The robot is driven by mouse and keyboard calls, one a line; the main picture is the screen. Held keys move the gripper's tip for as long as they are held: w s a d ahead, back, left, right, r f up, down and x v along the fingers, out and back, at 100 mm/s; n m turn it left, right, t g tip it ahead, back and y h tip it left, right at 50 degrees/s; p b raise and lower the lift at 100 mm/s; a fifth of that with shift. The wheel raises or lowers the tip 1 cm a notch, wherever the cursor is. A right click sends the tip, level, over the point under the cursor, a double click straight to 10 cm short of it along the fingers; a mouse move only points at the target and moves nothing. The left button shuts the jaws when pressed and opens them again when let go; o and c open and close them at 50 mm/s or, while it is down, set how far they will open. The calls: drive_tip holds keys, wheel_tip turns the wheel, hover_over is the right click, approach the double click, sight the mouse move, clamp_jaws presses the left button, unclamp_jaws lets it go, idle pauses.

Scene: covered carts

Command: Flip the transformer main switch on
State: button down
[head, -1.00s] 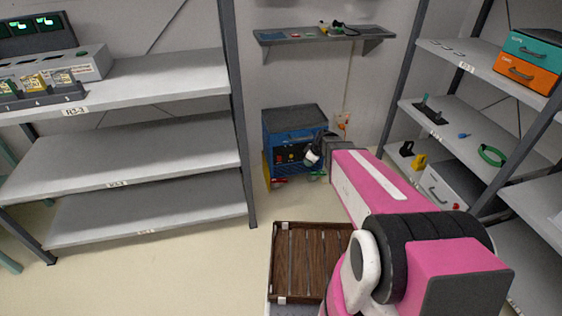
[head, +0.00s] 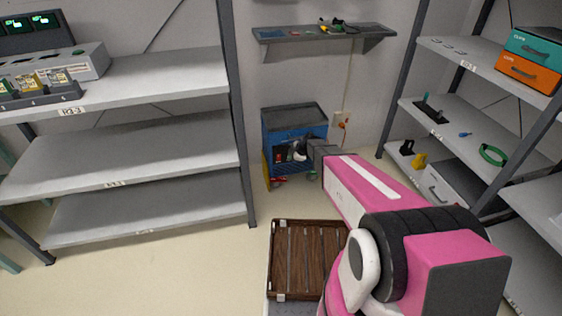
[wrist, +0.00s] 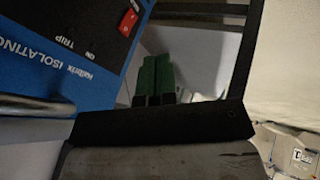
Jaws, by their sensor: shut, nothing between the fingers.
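The transformer is a blue box (head: 276,120) with a dark top, low against the back wall in the head view. Its blue face (wrist: 35,70), lettered "ISOLATING", also fills the left of the wrist view. A red switch part (wrist: 128,22) sits on a dark panel near the words "ON" and "TRIP". I cannot tell its position. My gripper's green fingertips (wrist: 155,78) are together and empty, to the right of and below the red part in the wrist view. Contact with the switch is not visible. In the head view my gripper (head: 300,150) covers part of the box's front.
Grey shelving stands left (head: 140,145) and right (head: 480,130). A small wall shelf (head: 322,34) hangs above the transformer. The floor at the left front is clear.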

sight(279, 158)
drive_tip(key=w+a+f, duration=0.5)
drive_tip(key=w+f, duration=0.2)
drive_tip(key=f, duration=0.1)
drive_tip(key=shift+a+f, duration=0.35)
drive_tip(key=shift+a, duration=0.05)
drive_tip(key=shift+w, duration=0.1)
drive_tip(key=shift+w+a+f, duration=0.1)
drive_tip(key=shift+w, duration=0.2)
idle(0.3)
